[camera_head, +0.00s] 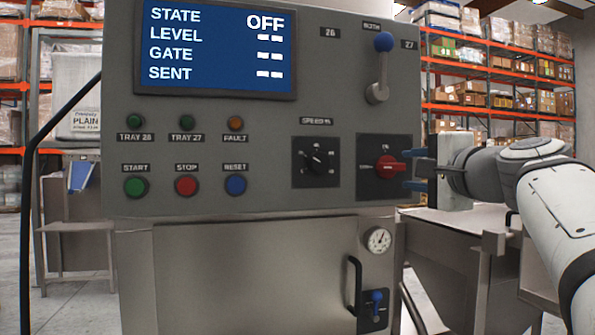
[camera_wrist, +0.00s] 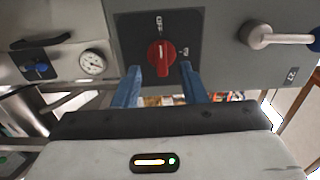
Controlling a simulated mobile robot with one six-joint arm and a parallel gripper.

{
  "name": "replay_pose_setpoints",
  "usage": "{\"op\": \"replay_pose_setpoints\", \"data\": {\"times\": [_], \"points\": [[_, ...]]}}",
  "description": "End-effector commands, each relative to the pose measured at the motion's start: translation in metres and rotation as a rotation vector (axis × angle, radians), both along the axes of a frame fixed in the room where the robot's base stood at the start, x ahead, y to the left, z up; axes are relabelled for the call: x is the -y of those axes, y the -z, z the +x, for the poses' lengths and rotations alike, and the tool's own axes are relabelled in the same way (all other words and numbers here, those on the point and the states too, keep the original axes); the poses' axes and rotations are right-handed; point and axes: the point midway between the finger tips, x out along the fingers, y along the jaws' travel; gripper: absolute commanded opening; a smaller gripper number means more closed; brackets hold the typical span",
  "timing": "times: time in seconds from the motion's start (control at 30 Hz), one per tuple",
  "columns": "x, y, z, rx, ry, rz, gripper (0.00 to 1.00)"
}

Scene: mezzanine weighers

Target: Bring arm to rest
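My gripper (camera_head: 414,170) is at the right edge of the grey control panel (camera_head: 250,165), just right of the red rotary switch (camera_head: 391,166). The switch handle lies horizontal in the head view, towards the left-hand label. My arm (camera_head: 520,170) reaches in from the right.
The screen (camera_head: 215,45) reads STATE OFF. A blue-knobbed lever (camera_head: 380,65) sticks out above the switch. A black dial (camera_head: 317,161), buttons and lamps are to its left. Below are a gauge (camera_head: 379,240), a door handle (camera_head: 353,287) and a steel table (camera_head: 460,225).

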Motion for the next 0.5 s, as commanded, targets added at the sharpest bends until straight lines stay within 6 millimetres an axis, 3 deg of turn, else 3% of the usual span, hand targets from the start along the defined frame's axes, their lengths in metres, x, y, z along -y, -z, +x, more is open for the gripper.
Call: {"op": "replay_pose_setpoints", "data": {"times": [0.27,0.37,0.5], "points": [[-0.008,0.005,0.003,-0.040,-0.016,-0.033,0.38],[-0.023,0.022,0.005,-0.132,-0.053,-0.113,0.38],[-0.056,0.067,-0.002,-0.322,-0.153,-0.309,0.38]]}}
